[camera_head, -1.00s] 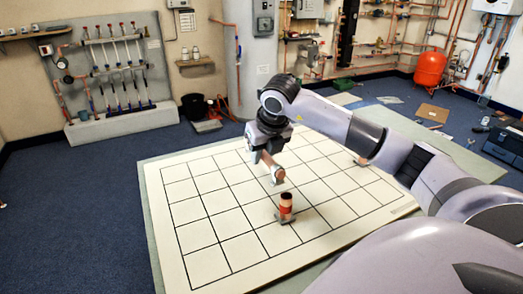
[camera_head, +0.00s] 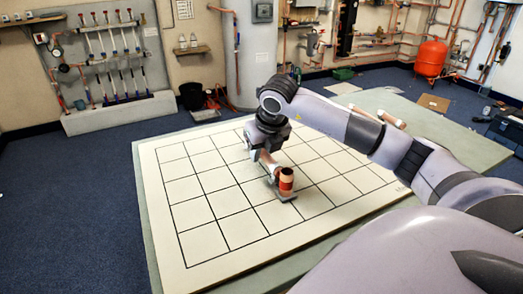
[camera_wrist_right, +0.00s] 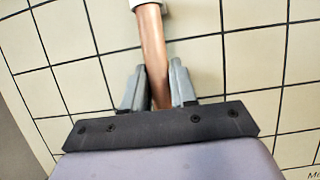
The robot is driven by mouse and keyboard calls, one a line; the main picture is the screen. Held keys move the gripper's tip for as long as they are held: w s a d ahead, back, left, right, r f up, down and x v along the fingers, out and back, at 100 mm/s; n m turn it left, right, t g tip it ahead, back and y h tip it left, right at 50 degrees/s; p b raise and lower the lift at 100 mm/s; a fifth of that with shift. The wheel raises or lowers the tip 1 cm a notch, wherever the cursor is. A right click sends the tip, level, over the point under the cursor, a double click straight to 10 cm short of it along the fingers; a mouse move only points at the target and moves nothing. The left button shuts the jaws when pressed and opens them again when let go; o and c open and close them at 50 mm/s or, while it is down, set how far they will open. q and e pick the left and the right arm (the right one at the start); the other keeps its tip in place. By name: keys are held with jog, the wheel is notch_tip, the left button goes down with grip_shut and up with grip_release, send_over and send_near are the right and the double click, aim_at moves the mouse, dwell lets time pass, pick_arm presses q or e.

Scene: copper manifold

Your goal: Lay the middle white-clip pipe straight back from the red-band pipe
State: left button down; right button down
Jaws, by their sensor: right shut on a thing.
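The red-band pipe (camera_head: 286,184) is a short dark-topped copper piece with a red band, standing on the white grid board (camera_head: 205,239). My right gripper (camera_wrist_right: 158,84) is shut on a copper pipe (camera_wrist_right: 153,45), with a fingertip on each side of it. A white clip (camera_wrist_right: 147,3) shows at the pipe's far end in the right wrist view. In the head view the held pipe (camera_head: 266,158) is low over the board, just behind and left of the red-band pipe. I cannot tell whether the two touch. My left gripper is not in view.
Another copper pipe (camera_head: 391,118) lies on the green table (camera_head: 440,133) at the right, beyond my arm. The left and front of the grid board are clear. Wall panels and a red tank (camera_head: 431,63) stand far back.

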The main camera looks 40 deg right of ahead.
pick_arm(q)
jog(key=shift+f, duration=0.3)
pick_arm(e)
jog(key=shift+f, duration=0.3)
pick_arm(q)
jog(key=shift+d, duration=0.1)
pick_arm(e)
jog(key=c, duration=0.8)
grip_release()
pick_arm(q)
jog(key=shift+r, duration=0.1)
pick_arm(e)
notch_tip(320, 180, up, 3)
jog(key=shift+f+p, duration=0.15)
jog(key=shift+p, duration=0.65)
jog(key=shift+r+p, duration=0.5)
jog(key=shift+r, duration=0.15)
jog(key=shift+r+p, duration=1.85)
jog(key=shift+r, duration=0.7)
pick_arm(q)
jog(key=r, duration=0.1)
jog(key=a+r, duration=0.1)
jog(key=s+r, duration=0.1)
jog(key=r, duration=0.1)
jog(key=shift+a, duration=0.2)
